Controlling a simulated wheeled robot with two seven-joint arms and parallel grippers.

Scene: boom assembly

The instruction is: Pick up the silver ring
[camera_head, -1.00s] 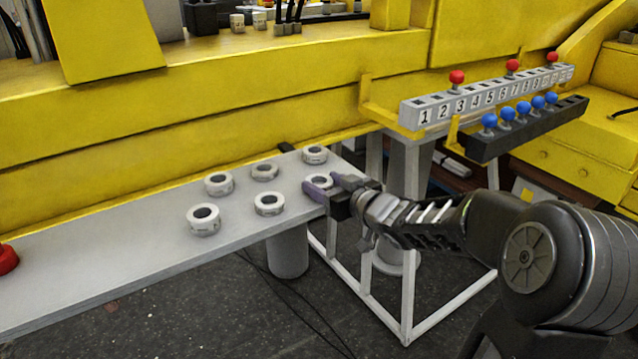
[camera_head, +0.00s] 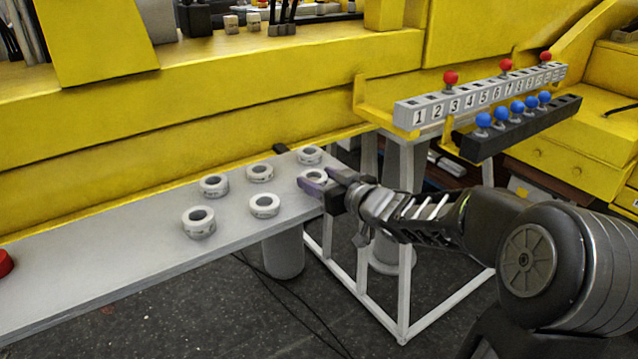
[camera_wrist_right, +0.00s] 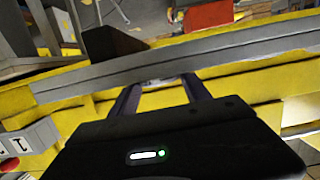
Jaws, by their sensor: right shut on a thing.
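Several silver-grey rings lie on the grey table. One ring (camera_head: 313,176) is between the fingers of my right gripper (camera_head: 316,187) near the table's right end. The gripper is shut on this ring, and the purple fingers hide part of its near side. The ring looks slightly above the tabletop. In the right wrist view the two fingers (camera_wrist_right: 158,88) reach forward, with a small part of a pale ring (camera_wrist_right: 154,83) between their tips. My left gripper is not in view.
Other rings stand close by: one behind (camera_head: 309,155), one to the left (camera_head: 264,206), and more beyond. The grey table (camera_head: 110,262) runs along a yellow machine (camera_head: 150,155). A numbered rail (camera_head: 470,101) with red knobs and a dark bar with blue knobs (camera_head: 530,125) stand at right.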

